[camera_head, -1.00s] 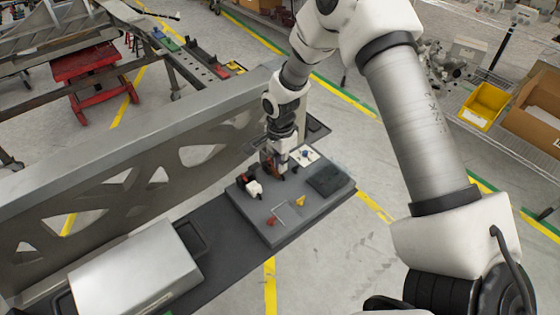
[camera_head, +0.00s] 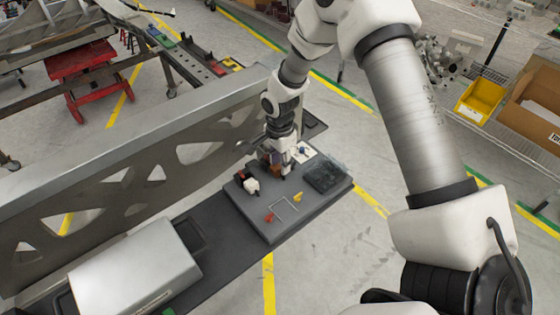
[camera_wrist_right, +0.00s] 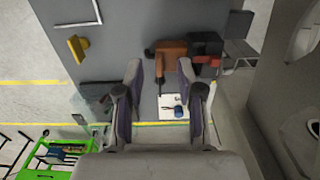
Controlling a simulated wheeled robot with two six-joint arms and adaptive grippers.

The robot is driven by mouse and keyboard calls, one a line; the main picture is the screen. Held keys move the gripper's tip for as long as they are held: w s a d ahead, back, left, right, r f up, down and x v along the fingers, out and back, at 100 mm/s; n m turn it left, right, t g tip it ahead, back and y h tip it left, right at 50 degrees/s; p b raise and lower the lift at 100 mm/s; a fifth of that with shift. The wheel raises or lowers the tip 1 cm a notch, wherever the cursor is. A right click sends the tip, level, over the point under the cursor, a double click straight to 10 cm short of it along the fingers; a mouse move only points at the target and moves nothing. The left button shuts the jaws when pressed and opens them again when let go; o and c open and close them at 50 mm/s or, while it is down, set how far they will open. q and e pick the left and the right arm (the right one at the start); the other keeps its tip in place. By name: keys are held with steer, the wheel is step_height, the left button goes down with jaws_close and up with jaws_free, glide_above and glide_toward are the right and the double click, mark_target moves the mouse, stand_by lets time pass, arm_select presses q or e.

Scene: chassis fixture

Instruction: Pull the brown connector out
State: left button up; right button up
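The brown connector (camera_wrist_right: 170,50) shows in the right wrist view just beyond my right fingertips, next to a black block (camera_wrist_right: 207,46). It seems to meet the block on its right side; how deep it sits in it is not visible. My right gripper (camera_wrist_right: 159,68) is open, its two grey fingers spread apart with nothing clamped between them. In the head view my right gripper (camera_head: 279,168) hangs low over the far part of the grey board (camera_head: 260,228). The connector is hard to make out there. My left gripper is not in view.
The board also holds a white-topped part (camera_head: 251,185), a red piece (camera_head: 269,217), a yellow piece (camera_head: 298,196), a pale wire handle (camera_head: 287,208) and a dark pad (camera_head: 326,177). A tall metal chassis beam (camera_head: 130,165) stands close on the left.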

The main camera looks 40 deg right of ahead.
mark_target(280, 167)
step_height(280, 167, up, 6)
steer(key=p, duration=0.4)
steer(key=shift+f, duration=0.1)
steer(key=shift+f, duration=0.1)
